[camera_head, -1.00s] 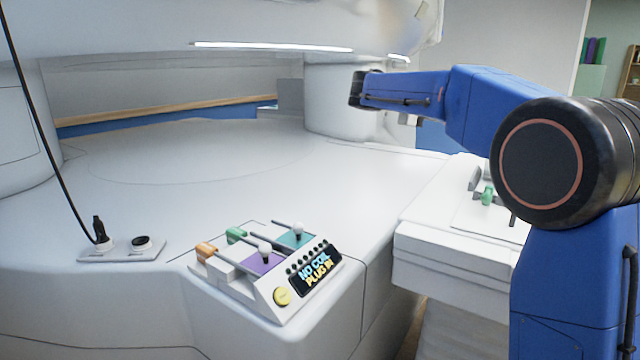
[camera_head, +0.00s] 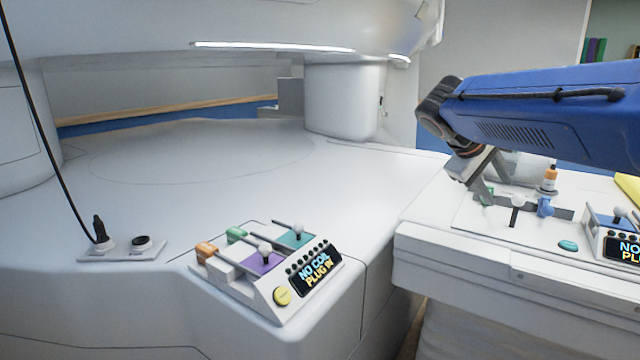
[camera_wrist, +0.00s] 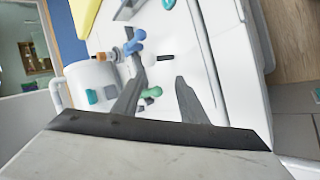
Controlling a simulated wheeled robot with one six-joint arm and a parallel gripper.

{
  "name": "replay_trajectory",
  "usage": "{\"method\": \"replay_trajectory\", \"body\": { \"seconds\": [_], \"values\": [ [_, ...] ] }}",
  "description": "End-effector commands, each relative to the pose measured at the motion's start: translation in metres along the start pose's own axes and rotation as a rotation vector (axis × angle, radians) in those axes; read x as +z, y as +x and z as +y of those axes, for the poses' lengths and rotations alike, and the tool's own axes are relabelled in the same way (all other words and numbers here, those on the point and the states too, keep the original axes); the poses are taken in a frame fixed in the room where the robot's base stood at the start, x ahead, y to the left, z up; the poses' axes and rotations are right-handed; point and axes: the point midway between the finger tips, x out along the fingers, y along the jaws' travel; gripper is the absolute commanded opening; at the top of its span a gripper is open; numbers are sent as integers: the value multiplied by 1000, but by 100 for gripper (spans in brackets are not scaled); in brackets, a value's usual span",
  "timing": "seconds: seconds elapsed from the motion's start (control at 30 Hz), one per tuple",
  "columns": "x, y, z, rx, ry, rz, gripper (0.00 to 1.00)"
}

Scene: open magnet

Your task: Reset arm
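My gripper (camera_head: 490,182) is at the right in the head view, tilted downward at the end of my blue arm, over the white side bench (camera_head: 450,252). In the wrist view my gripper (camera_wrist: 160,78) shows two dark fingers spread apart with nothing between them. A green knob (camera_head: 486,197) and a blue knob (camera_head: 545,206) are close by the fingers on the bench. The blue knob also shows in the wrist view (camera_wrist: 134,42). Whether a finger touches the green knob, I cannot tell.
An orange-capped bottle (camera_head: 550,178) and a teal button (camera_head: 568,245) are on the bench. A control panel (camera_head: 270,285) reading "NO COIL PLUG IN" sits on the white magnet base (camera_head: 200,150). A second panel (camera_head: 612,230) is cut off at the right edge. The magnet's upper part overhangs the base.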

Motion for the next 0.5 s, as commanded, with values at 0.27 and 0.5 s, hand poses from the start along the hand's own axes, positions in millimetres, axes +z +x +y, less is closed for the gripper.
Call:
{"method": "replay_trajectory", "body": {
  "seconds": [0.27,0.5],
  "values": [
    [85,10,-85,-233,114,65,39],
    [144,12,-163,-417,237,117,39]
  ]
}}
